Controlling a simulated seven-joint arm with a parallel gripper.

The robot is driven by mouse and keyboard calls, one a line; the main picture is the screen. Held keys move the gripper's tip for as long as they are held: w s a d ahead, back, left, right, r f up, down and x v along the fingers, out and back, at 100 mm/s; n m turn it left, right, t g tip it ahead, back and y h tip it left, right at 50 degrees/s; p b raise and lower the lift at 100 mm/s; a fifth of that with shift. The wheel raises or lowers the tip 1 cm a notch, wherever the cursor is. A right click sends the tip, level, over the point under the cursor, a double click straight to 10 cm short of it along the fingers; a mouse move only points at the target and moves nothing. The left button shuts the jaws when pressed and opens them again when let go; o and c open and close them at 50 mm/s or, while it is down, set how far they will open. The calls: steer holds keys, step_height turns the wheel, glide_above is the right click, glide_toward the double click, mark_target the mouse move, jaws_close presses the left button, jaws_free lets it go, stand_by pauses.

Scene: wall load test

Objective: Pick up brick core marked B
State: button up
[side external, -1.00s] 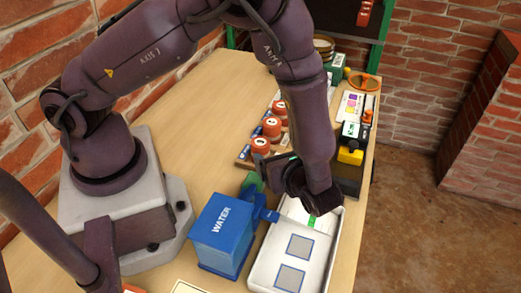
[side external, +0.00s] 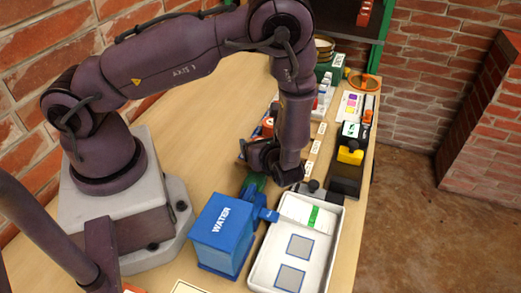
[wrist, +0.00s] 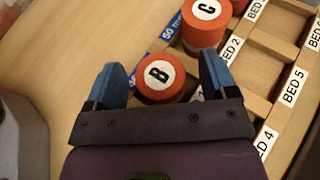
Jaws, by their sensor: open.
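The brick core marked B (wrist: 160,78) is a short orange-red cylinder with a round white label. It stands at the edge of a wooden rack (wrist: 262,65) in the wrist view. My gripper (wrist: 160,70) is open, with one blue finger to the left of core B and one to the right. Core B appears between the fingers; I cannot tell if they reach down beside it. In the side view my gripper (side external: 272,172) is low behind the blue water box, and my arm hides core B.
The blue water box (side external: 222,235) and a white tray (side external: 255,277) with two grey squares stand near my gripper. The rack has labelled bed slots, several of them empty. A yellow block (side external: 350,156) is at the right table edge.

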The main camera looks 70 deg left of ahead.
steer(key=shift+a+f, duration=0.1)
steer(key=shift+a, duration=0.25)
steer(key=c, duration=1.1)
